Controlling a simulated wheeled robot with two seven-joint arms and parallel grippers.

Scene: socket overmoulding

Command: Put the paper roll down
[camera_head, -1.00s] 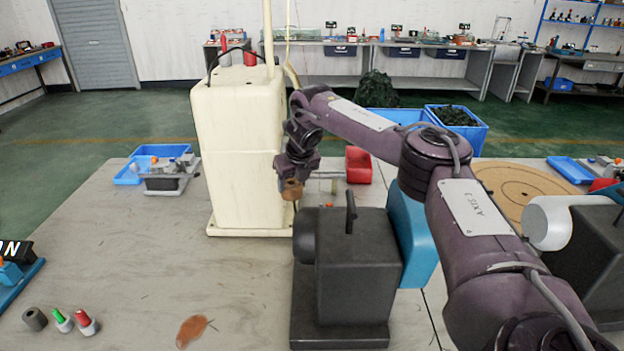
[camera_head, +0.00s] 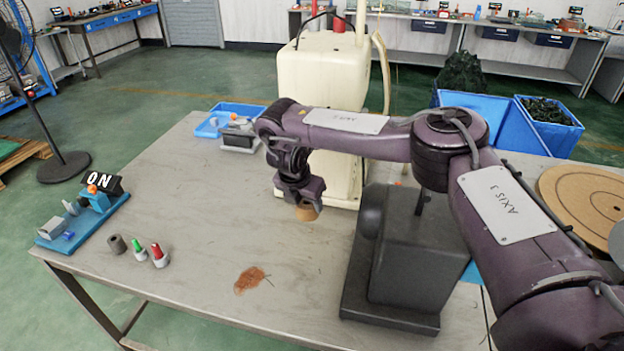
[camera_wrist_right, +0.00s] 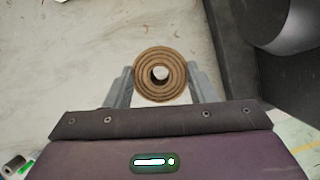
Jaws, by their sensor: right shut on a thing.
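The brown paper roll (camera_head: 307,211) hangs from my right gripper (camera_head: 300,200) above the table (camera_head: 205,240), in front of the cream machine. In the right wrist view the paper roll (camera_wrist_right: 160,76) shows end-on, with its round hole facing the camera. It sits between the two grey fingers of my right gripper (camera_wrist_right: 160,84), which are shut on its sides. I cannot tell how high its lower end is above the tabletop. My left gripper is not in view.
A dark grey machine (camera_head: 420,255) stands right of the roll, the cream machine (camera_head: 330,70) behind it. A grey roll (camera_head: 117,244) and two small bottles, green-capped (camera_head: 139,251) and red-capped (camera_head: 159,256), stand at left. A brown stain (camera_head: 250,280) marks otherwise clear table.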

